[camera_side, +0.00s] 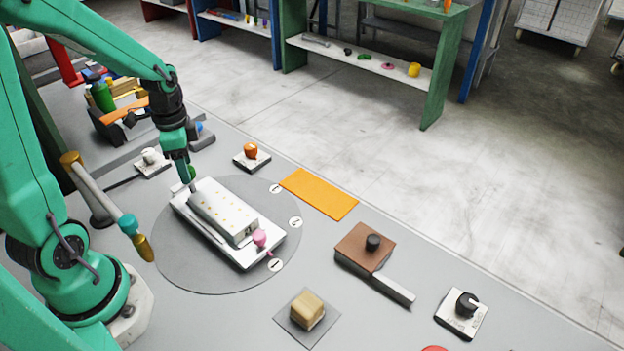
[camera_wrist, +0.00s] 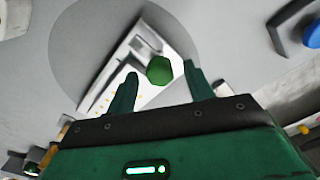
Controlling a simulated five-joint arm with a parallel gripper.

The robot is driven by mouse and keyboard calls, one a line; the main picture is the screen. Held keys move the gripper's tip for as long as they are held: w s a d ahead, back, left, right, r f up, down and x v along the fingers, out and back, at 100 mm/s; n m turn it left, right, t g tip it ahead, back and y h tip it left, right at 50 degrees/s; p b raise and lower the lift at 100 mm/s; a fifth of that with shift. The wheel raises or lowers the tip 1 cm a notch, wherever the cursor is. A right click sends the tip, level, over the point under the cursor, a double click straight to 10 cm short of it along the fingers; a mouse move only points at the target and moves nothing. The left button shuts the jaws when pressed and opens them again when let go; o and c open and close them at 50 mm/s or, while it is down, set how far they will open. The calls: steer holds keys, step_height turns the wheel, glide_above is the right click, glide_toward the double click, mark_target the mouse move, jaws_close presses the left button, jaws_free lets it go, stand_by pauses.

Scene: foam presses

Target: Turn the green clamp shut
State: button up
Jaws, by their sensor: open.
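The green clamp (camera_wrist: 158,70) shows in the wrist view as a faceted green knob at one end of the white press. In the side view only a bit of it (camera_side: 191,172) shows behind my gripper. My gripper (camera_side: 190,184) points down at the far left end of the white press (camera_side: 181,206). In the wrist view my gripper's fingers (camera_wrist: 161,77) are apart, with the knob between or just beyond their tips. I cannot tell whether they touch it. A pink clamp (camera_side: 260,238) is at the near right end of the press.
The press sits on a grey round plate (camera_side: 190,275) with numbered white markers. An orange knob block (camera_side: 251,155) and white knob block (camera_side: 151,160) stand close behind. An orange mat (camera_side: 320,193), brown block (camera_side: 365,246) and foam block (camera_side: 307,310) lie right. A handled tool (camera_side: 105,200) stands left.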

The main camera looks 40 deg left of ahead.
steer(key=shift+f, duration=0.25)
steer(key=c, duration=1)
